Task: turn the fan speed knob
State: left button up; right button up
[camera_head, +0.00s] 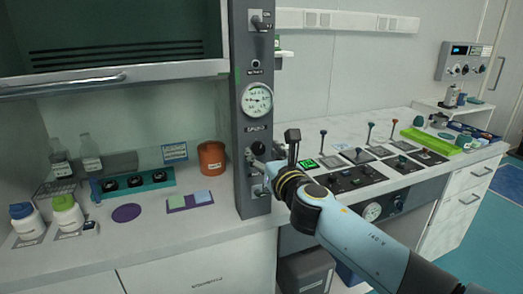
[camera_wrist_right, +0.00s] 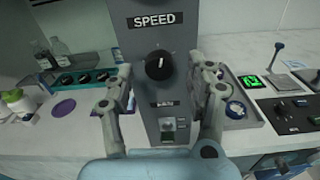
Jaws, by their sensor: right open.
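The fan speed knob (camera_wrist_right: 158,65) is a round black knob with a white pointer line. It sits on the grey column panel (camera_wrist_right: 185,25) under a label reading SPEED (camera_wrist_right: 153,20). In the head view the knob (camera_head: 258,148) shows just above my right gripper (camera_head: 262,165). In the right wrist view my right gripper (camera_wrist_right: 163,82) is open, with one finger on each side of the knob and visible gaps to it. Nothing is held. My left gripper is in neither view.
Below the knob is a small switch (camera_wrist_right: 168,125). A round gauge (camera_head: 257,99) sits above on the column. A control console (camera_head: 350,178) with levers is to the right. An orange-brown jar (camera_head: 212,158) and bottles stand in the hood at left.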

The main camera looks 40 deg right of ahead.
jog(key=shift+x, duration=0.8)
grip_shut()
